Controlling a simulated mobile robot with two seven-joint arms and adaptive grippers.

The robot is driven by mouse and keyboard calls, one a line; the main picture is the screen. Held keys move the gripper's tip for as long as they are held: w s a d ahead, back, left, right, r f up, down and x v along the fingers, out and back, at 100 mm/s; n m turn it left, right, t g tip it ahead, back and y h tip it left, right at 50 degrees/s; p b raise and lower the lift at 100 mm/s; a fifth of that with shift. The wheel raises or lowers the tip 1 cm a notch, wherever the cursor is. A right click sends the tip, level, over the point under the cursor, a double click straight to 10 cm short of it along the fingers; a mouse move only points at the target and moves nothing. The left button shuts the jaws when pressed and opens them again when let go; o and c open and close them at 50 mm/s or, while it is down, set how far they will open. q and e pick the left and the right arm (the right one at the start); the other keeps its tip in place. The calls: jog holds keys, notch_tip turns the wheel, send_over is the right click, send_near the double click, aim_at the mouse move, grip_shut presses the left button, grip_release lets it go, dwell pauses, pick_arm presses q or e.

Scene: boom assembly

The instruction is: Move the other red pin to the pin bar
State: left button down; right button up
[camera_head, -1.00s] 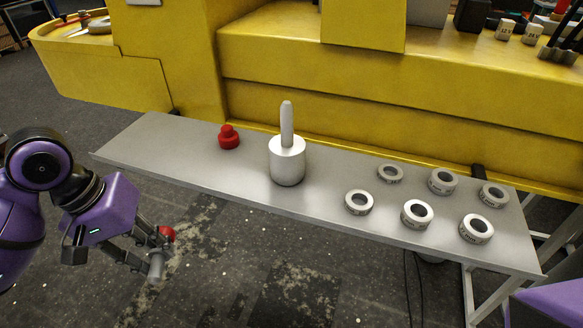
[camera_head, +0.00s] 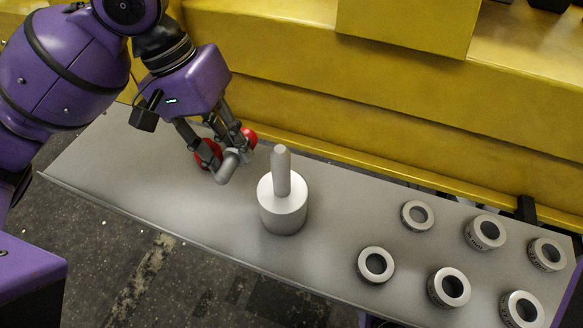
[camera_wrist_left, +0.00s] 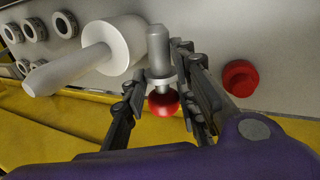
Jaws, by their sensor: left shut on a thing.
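My left gripper (camera_head: 232,160) is over the left part of the grey table, shut on a pin with a grey shaft (camera_wrist_left: 158,45) and a round red head (camera_wrist_left: 163,103). The held pin's red head also shows in the head view (camera_head: 249,138). A second red piece, a stepped knob (camera_head: 207,154), is on the table beside the gripper, partly hidden by the fingers. It shows clear of the fingers in the left wrist view (camera_wrist_left: 240,77). I cannot tell which thing is the pin bar. My right gripper is not in view.
A pale grey cylinder with an upright rod (camera_head: 283,208) stands on the table (camera_head: 150,190), just right of the gripper. A yellow structure (camera_head: 420,110) runs along the back.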

aim_at(227, 158)
pick_arm(q)
jog(key=shift+w+f, duration=0.15)
jog(key=shift+f, duration=0.1)
jog(key=f, duration=0.2)
jog(key=s+f, duration=0.1)
jog(key=f, duration=0.1)
jog(key=shift+f, duration=0.15)
jog(key=shift+w+f, duration=0.15)
jog(key=shift+f, duration=2.25)
jog(key=shift+f, duration=0.1)
jog(key=c, duration=1.4)
grip_release()
